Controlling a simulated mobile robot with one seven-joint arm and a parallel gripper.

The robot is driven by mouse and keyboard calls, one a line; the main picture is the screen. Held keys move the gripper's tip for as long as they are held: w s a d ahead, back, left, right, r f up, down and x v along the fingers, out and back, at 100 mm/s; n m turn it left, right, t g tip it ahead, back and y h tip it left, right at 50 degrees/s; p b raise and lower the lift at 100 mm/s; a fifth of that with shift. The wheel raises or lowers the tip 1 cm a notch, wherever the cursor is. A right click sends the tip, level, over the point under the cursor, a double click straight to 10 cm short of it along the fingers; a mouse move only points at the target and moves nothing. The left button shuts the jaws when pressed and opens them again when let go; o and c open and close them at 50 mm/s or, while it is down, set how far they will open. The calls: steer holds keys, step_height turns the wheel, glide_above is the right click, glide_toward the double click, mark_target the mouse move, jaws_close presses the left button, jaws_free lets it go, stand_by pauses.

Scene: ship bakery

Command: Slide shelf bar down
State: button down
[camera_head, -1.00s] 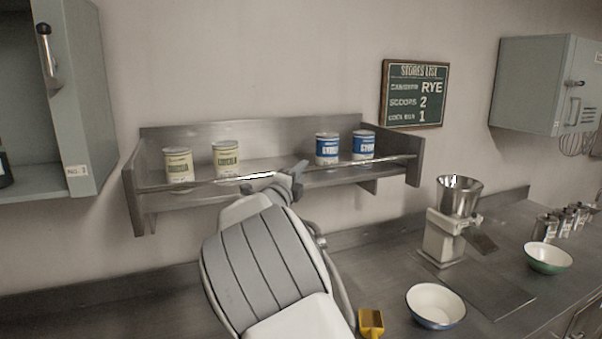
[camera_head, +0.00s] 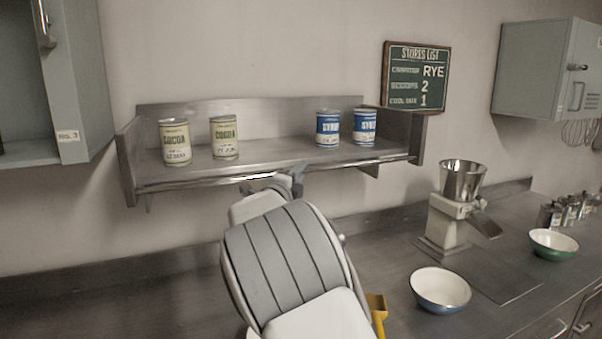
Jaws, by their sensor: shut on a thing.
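The shelf bar (camera_head: 220,182) is a thin metal rod running along the front of the metal wall shelf (camera_head: 270,153). It now lies low, at about the level of the shelf's front edge, below the cans. My gripper (camera_head: 290,180) is at the middle of the bar, shut on it. My own arm hides part of the grip and the fingertips show only small. Two cocoa cans (camera_head: 175,142) stand upright on the left of the shelf, and two blue-and-white cans (camera_head: 328,129) stand on the right.
A steel counter (camera_head: 385,270) runs below, with a white bowl (camera_head: 440,289), a grinder with a steel hopper (camera_head: 462,180), a green bowl (camera_head: 553,243) and a yellow scoop (camera_head: 377,306). Wall cabinets (camera_head: 85,80) flank the shelf. A stores list board (camera_head: 415,76) hangs at right.

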steer(key=c, duration=0.8)
jaws_free()
steer(key=b+v, duration=0.3)
steer(key=v, duration=1.4)
steer(key=shift+s+b, duration=0.2)
steer(key=shift+b, duration=0.15)
